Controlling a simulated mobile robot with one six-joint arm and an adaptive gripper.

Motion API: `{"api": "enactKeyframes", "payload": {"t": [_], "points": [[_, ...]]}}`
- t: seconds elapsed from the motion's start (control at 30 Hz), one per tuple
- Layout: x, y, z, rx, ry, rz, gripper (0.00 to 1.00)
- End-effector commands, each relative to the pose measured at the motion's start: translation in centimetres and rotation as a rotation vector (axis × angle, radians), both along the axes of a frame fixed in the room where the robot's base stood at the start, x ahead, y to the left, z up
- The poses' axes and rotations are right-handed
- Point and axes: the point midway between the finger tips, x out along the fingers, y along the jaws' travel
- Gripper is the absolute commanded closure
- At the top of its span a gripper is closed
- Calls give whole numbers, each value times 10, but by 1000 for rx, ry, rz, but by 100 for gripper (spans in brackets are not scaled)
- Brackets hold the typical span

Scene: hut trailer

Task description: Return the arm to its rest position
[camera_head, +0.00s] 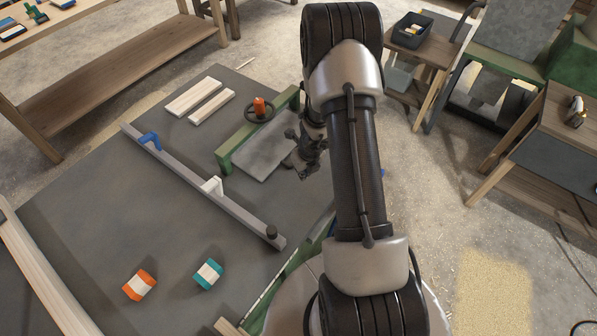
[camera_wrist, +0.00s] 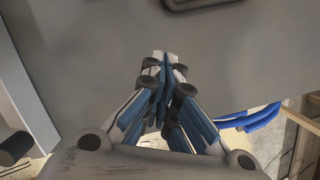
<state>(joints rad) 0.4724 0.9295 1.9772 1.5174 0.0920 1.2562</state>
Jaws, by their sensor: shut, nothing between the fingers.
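My gripper (camera_head: 303,168) shows in the head view as a dark shape, partly hidden beside my raised arm, above the right part of the grey workbench (camera_head: 110,215). In the wrist view the fingertips (camera_wrist: 163,62) are together with nothing between them, over a bare grey surface (camera_wrist: 95,50). My arm stands bent in the middle of the head view and hides part of the scene behind it.
A green vise-like fixture (camera_head: 228,155) with an orange-knobbed handwheel (camera_head: 259,108) stands close left of the gripper. A long rail (camera_head: 180,168) with blue and white stops crosses the bench. Orange (camera_head: 139,285) and teal (camera_head: 208,274) banded blocks lie in front. Wooden strips (camera_head: 193,96) lie behind.

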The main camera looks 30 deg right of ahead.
Motion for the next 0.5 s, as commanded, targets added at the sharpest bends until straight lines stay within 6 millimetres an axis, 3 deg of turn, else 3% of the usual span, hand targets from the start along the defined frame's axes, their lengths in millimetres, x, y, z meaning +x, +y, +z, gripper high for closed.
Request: {"api": "enactKeyframes", "payload": {"t": [0.03, 0.2, 0.5], "points": [[-3, 0, 18, -1, 0, -1, 100], [-12, 1, 46, 0, 1, -1, 100], [-17, 2, 62, 1, 2, -1, 100]]}}
